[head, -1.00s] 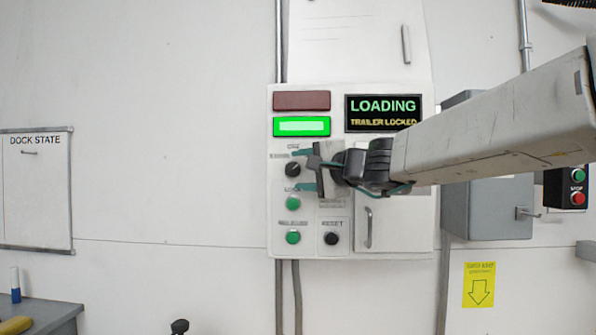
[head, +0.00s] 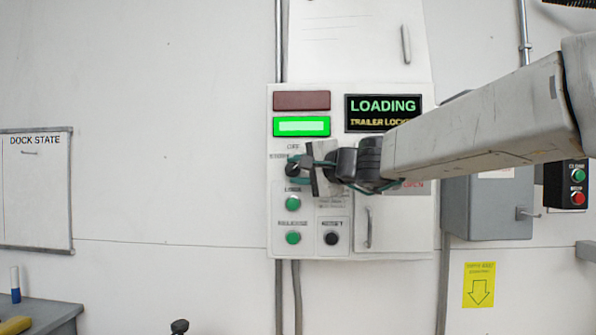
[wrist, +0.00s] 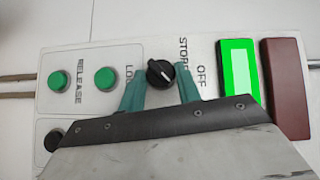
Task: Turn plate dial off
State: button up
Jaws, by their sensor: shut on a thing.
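The black dial (head: 292,169) sits on the white control panel (head: 385,240), below the lit green lamp. In the wrist view the dial (wrist: 160,73) is between my two teal fingers, with a small white mark on its face. The words STORED and OFF are printed beside it. My gripper (head: 298,170) is shut on the dial; its fingertips (wrist: 161,76) also show in the wrist view. In the head view the fingers and gripper body hide part of the dial and its labels.
A green lamp (head: 301,126) is lit below a dark red lamp (head: 301,101). The screen (head: 383,113) reads LOADING. Green buttons, upper (head: 293,203) and lower (head: 293,238), and a black reset button (head: 331,239) lie below the dial. A grey box (head: 490,205) stands right.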

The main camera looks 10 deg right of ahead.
jog(key=n+g+h, duration=0.2)
jog(key=n, duration=0.1)
jog(key=shift+a+r+h, duration=0.1)
jog(key=shift+r+h, duration=0.3)
jog(key=shift+a+r+n+g+h, duration=0.15)
jog(key=shift+n+g+h, duration=0.8)
jog(key=shift+h, duration=0.55)
jog(key=o, duration=1)
